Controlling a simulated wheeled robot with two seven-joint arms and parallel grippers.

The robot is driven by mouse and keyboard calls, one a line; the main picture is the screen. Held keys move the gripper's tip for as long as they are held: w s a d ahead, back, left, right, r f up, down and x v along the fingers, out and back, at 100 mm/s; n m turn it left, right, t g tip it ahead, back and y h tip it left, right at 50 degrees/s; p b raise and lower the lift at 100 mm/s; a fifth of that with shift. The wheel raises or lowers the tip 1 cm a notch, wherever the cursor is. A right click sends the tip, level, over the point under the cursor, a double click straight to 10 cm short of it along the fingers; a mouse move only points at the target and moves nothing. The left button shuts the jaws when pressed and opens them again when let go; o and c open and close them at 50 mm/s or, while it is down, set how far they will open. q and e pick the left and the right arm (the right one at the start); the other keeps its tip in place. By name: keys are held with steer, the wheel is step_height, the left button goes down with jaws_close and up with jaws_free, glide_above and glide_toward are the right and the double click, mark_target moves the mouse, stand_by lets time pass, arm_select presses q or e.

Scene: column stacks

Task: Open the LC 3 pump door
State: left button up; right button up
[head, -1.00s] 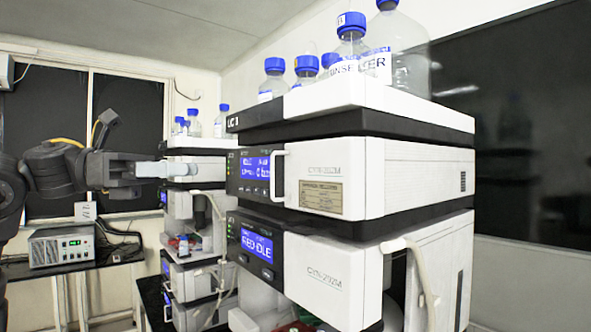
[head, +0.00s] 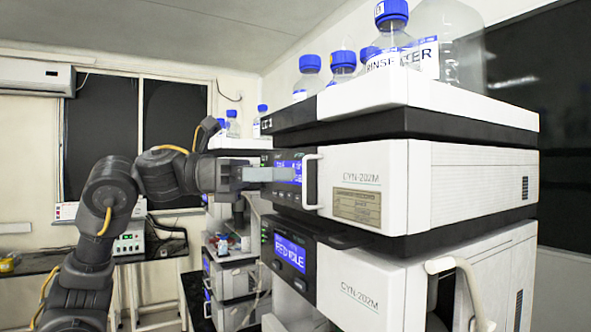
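The door looks closed. My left gripper (head: 290,174) points right, its pale fingers in front of the blue display (head: 287,166), just left of the handle. I cannot tell whether it touches the handle or how far apart its fingers are. My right gripper is out of view.
A second pump module (head: 360,285) with a lit display sits directly below. Bottles with blue caps (head: 390,35) stand on top of the stack. Another instrument stack (head: 235,280) stands behind, left of centre. A side table (head: 40,262) is at the left.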

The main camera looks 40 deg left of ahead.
arm_select(q)
steer(key=shift+p+x, duration=0.3)
steer(key=shift+x, duration=1.2)
jaws_close()
